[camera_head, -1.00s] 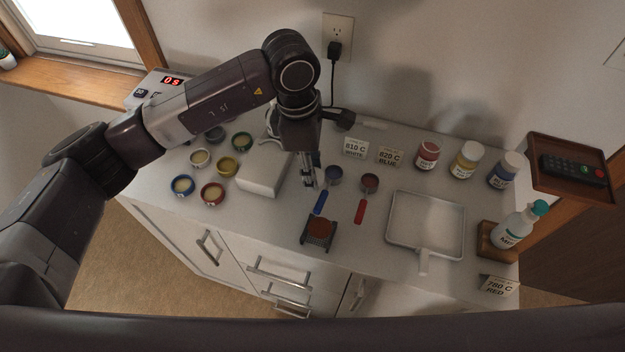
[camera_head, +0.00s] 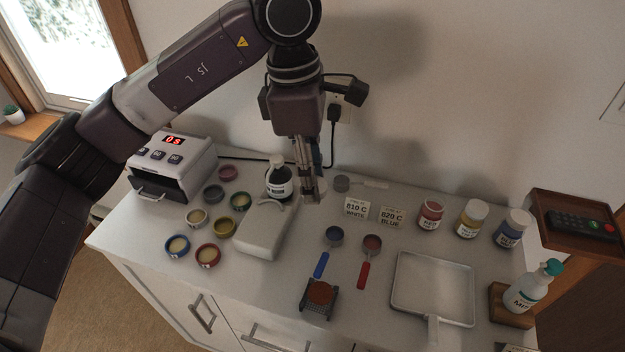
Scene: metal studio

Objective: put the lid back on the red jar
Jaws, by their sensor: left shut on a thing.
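The red jar (camera_head: 431,215) stands at the back right of the white counter, first in a row of three jars. Its top looks reddish, with no white lid on it. My left gripper (camera_head: 313,194) points down behind and left of the 810 C card, well left of the jar. It is shut on a small pale round thing (camera_head: 321,187) that looks like the lid, mostly hidden by the fingers. I cannot tell whether it touches the counter. My right gripper is not in view.
Yellow (camera_head: 470,219) and blue (camera_head: 511,228) jars stand right of the red one. Cards reading 810 C (camera_head: 356,210) and 820 C (camera_head: 391,217) stand between gripper and jar. A dark bottle (camera_head: 279,184) is left of the gripper. Two scoops and a square tray (camera_head: 434,287) lie in front.

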